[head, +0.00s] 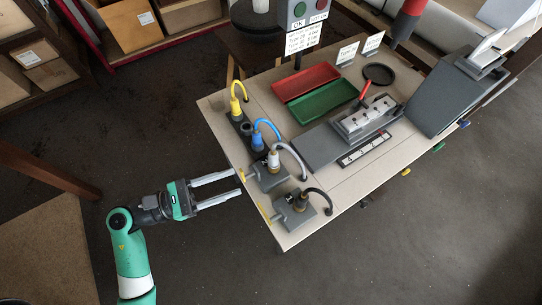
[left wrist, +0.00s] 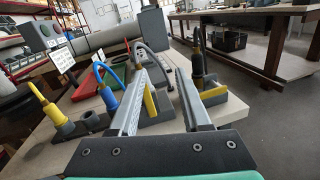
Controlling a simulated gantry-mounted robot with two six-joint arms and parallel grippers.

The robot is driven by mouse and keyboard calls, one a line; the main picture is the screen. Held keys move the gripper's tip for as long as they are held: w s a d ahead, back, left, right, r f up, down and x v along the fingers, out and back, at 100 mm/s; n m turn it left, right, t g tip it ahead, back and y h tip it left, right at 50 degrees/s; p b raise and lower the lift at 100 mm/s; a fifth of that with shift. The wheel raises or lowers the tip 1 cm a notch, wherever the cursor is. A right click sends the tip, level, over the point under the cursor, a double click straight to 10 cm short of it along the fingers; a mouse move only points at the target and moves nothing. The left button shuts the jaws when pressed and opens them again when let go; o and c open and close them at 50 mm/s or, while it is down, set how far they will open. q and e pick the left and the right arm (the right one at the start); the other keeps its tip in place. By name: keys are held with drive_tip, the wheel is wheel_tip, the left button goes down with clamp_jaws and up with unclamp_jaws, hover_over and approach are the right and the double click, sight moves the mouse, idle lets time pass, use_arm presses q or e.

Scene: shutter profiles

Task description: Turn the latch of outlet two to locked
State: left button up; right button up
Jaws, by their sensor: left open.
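Two grey outlet blocks with yellow latch levers sit along the table's near left edge; I cannot read which is outlet two. The upper block (head: 268,179) has a grey-cabled plug (head: 274,160) and a yellow latch (head: 242,175). The lower block (head: 303,217) has a black-cabled plug (head: 301,201) and a yellow latch (head: 265,213). My left gripper (head: 241,182) is open at the upper block's latch. In the left wrist view that latch (left wrist: 150,101) shows between the open fingers (left wrist: 162,76); contact is not clear. The other latch (left wrist: 213,91) is outside the right finger. My right gripper is not in view.
A yellow plug (head: 236,104) and a blue plug (head: 257,137) stand farther up this edge. Red (head: 305,82) and green (head: 322,102) trays, a grey fixture (head: 364,120) and a sign post (head: 299,40) stand beyond. The floor left of the table is clear around the gripper.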

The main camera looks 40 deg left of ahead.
sight(254, 172)
use_arm(q)
wheel_tip(254, 172, down, 4)
drive_tip(key=s+a+n+t+y, duration=0.1)
drive_tip(key=s+a+n+y, duration=0.2)
drive_tip(key=n, duration=0.1)
drive_tip(key=shift+y, duration=0.3)
drive_tip(key=x, duration=0.4)
drive_tip(key=b+x, duration=0.1)
drive_tip(key=x, duration=0.3)
drive_tip(key=r+x, duration=0.1)
drive_tip(key=x, duration=0.3)
drive_tip(key=shift+w+a+b, duration=0.1)
drive_tip(key=shift+a+b, duration=0.05)
drive_tip(key=shift+b, duration=0.2)
clamp_jaws()
